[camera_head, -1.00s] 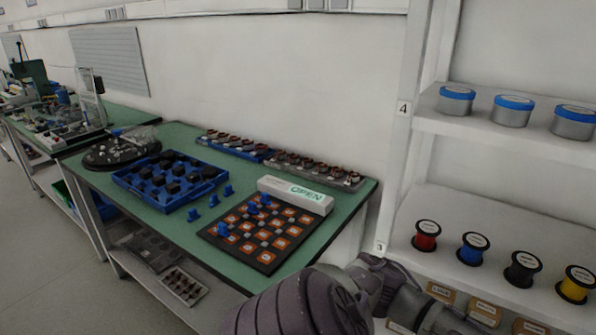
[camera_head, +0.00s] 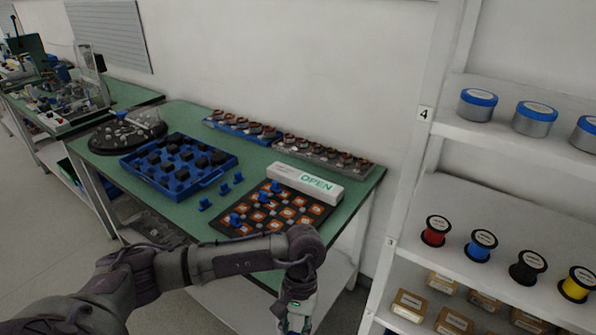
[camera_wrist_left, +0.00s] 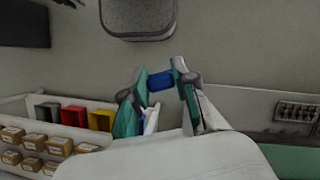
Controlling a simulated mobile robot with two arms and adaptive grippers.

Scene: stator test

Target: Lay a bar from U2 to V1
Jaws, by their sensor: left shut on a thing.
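My left gripper (camera_wrist_left: 160,84) is shut on a blue piece (camera_wrist_left: 160,81), likely a bar, in the left wrist view. In the head view my left gripper (camera_head: 292,318) hangs low in front of the bench's front edge, near the bottom of the frame; the held piece cannot be made out there. The dark board with orange squares (camera_head: 317,209) lies on the green bench, with several blue bars (camera_head: 263,197) standing on its left and back part. My left arm hides its front part. Its labels are too small to read. My right gripper is not in view.
Loose blue pieces (camera_head: 205,204) lie left of the board, beside a blue tray (camera_head: 228,176) of black parts. A white box marked OPEN (camera_head: 305,184) lies behind the board. Shelves (camera_head: 470,135) with tins and spools stand at the right.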

